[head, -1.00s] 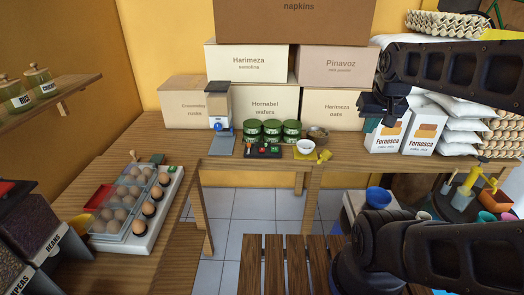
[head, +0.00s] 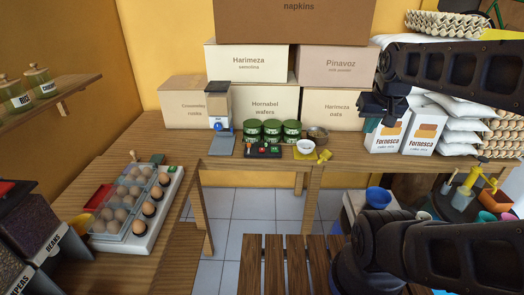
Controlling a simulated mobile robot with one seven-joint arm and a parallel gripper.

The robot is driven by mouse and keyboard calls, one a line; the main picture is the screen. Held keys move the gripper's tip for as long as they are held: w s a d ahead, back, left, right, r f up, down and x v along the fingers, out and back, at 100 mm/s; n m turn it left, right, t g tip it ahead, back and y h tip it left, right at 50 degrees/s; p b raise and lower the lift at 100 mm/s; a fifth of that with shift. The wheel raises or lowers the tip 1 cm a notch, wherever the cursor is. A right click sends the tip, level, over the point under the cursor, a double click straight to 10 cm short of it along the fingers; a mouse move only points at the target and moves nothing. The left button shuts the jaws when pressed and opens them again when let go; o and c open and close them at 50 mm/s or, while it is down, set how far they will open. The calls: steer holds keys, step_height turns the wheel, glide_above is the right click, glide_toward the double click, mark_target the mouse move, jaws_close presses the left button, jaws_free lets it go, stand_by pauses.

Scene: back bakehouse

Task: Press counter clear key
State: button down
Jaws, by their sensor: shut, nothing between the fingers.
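No key marked clear can be read at this size. A small dark unit (head: 263,151) with red, orange and green spots lies on the back bench, in front of the green tins. A pale egg tray unit (head: 160,212) on the left bench has a small green patch at its far end. I cannot tell which of them bears the counter. My gripper (head: 371,124) is at upper right, in front of the cake mix packs, pointing down and well to the right of both units. It is shut and holds nothing; its fingertips are small and partly dark.
Green tins (head: 272,131), a white bowl (head: 306,146) and a blue-based dispenser (head: 218,105) stand on the back bench (head: 250,168). Cake mix packs (head: 388,137) and white sacks (head: 460,125) are at right. A slatted wooden top (head: 275,262) is in front. Tiled floor shows between the benches.

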steer(key=w+a, duration=0.4)
steer(key=w, duration=1)
steer(key=m+t+y, duration=0.2)
steer(key=t+y, duration=0.1)
steer(key=y, duration=0.2)
glide_above(263, 150)
step_height(263, 150, down, 28)
steer(key=shift+f, duration=4.35)
